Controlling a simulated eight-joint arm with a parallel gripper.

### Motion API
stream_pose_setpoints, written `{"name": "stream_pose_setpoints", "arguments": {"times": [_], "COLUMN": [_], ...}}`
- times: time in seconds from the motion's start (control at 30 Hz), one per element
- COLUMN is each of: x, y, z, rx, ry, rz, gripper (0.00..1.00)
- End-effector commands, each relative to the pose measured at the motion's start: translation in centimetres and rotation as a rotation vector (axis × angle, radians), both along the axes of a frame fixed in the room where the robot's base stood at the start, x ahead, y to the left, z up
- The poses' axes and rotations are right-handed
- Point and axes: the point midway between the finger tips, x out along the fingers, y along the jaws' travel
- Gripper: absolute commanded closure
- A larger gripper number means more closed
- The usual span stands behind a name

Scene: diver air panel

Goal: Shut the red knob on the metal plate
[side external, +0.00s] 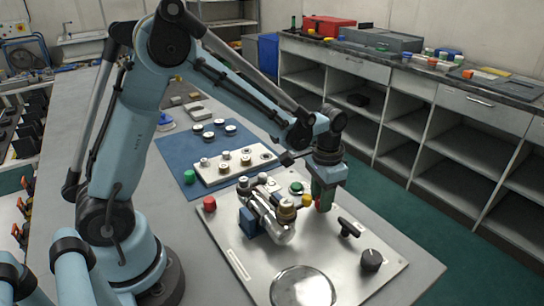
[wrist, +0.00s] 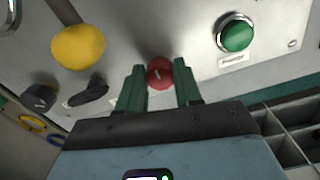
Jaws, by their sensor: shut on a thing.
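The metal plate (side external: 345,270) lies on the bench, with valves and knobs on it. In the wrist view a round red knob (wrist: 159,72) with a pale mark sits between the two green fingers of my gripper (wrist: 160,84). The fingers are shut on it from both sides. In the side view my gripper (side external: 323,193) points down at the plate, and only a sliver of that knob shows by the fingers. A yellow knob (wrist: 78,46) is to its left in the wrist view, and a green button (wrist: 236,33) to its right.
Metal valve fittings (side external: 268,215) stand left of my gripper. A black T-handle (side external: 349,227), a black knob (side external: 371,260) and a round gauge (side external: 303,289) are nearer the front. Another red knob (side external: 209,203) is at the plate's left edge. A blue mat (side external: 181,143) with parts lies behind.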

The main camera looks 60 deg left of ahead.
Motion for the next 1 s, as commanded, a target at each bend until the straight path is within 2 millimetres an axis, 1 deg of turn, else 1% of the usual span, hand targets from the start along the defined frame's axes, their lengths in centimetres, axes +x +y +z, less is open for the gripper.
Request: {"name": "stream_pose_setpoints", "arguments": {"times": [0.3,0.33,0.47,0.5,0.83,0.93,1.0], "x": [0.0,0.0,0.0,0.0,0.0,0.0,0.0], "y": [0.0,0.0,0.0,0.0,0.0,0.0,0.0], "z": [0.0,0.0,0.0,0.0,0.3,1.1,2.1], "rx": [0.001,0.001,0.001,0.001,0.000,0.000,0.000], "ry": [0.000,0.000,0.000,0.000,0.000,0.000,0.000], "rz": [-0.004,-0.004,-0.003,-0.003,-0.002,-0.002,-0.002], "gripper": [0.96,0.63,0.43,0.40,0.40,0.40,0.40]}}
